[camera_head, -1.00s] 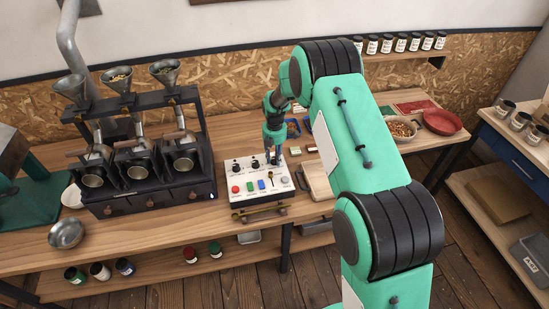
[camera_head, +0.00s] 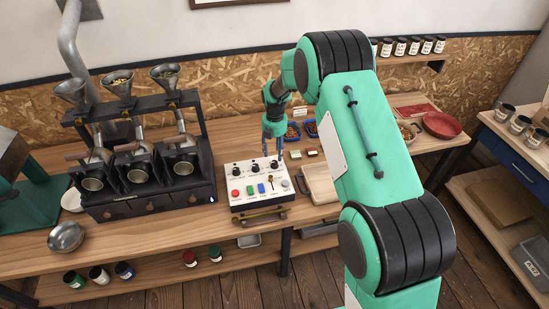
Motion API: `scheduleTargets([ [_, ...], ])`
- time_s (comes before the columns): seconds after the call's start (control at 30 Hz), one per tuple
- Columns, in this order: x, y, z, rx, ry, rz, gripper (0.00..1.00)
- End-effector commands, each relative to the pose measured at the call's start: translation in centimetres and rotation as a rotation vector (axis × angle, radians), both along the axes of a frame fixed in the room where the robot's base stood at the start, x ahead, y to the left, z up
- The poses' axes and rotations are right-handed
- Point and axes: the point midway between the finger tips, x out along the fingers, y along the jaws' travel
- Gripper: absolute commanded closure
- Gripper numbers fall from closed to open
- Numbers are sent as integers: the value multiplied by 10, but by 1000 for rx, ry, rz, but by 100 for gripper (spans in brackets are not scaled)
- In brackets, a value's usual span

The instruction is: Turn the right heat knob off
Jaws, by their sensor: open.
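The white control panel (camera_head: 243,203) lies on the wooden bench, right of the roaster. It has a row of dark knobs along its back and coloured buttons in front. The right heat knob (camera_head: 274,164) is at the right end of that row. Its pointer is too small to read. My gripper (camera_head: 272,152) is open, pointing down just above and behind the right knob. It looks apart from the knob and holds nothing that I can see.
The black roaster (camera_head: 150,200) with metal funnels stands left of the panel. A metal bowl (camera_head: 66,236) and a red bowl (camera_head: 441,125) are farther off.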

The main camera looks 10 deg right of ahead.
Motion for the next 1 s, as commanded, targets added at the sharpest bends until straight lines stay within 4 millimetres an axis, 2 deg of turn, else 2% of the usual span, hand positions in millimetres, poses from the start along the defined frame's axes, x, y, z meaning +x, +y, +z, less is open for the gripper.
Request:
scheduleTargets([
  [0.2, 1, 0, 35, 0, -2, 0, 54],
  [0.4, 0, 0, 52, 0, 0, 0, 54],
  [1.0, 0, 0, 57, 0, 0, 0, 54],
])
